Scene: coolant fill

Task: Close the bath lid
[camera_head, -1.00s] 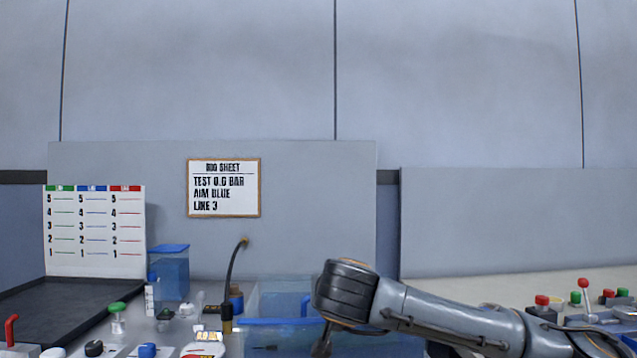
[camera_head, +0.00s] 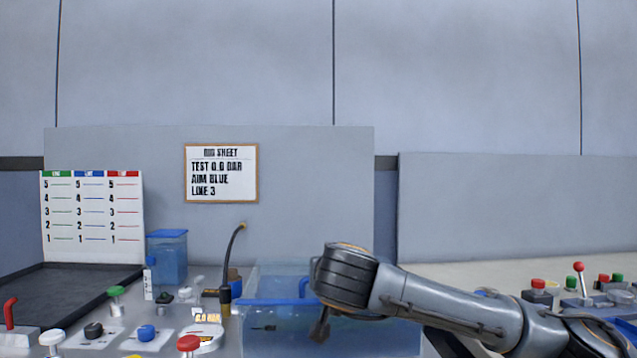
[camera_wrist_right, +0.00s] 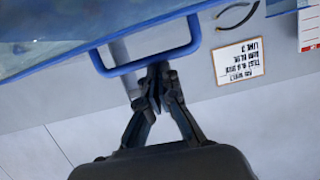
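The bath (camera_head: 350,340) is a clear bluish tank at the bottom middle of the head view. A blue bar (camera_head: 268,302) crosses it, with a short blue upright piece beside my wrist. In the right wrist view the clear lid panel (camera_wrist_right: 60,30) has a blue edge and a blue U-shaped handle (camera_wrist_right: 120,70). The lid's angle is hard to judge. My right gripper (camera_wrist_right: 158,72) has its fingertips together at the handle's bar; I cannot tell whether they hold it. In the head view one dark finger shows (camera_head: 320,328), and my wrist hides part of the bath. My left gripper is not in view.
A panel of knobs, including a red one (camera_head: 188,343), lies left of the bath. A black hose (camera_head: 230,255), a blue container (camera_head: 168,258) and a dark tray (camera_head: 70,285) stand further left. A control box with a red-topped lever (camera_head: 579,268) is at the right.

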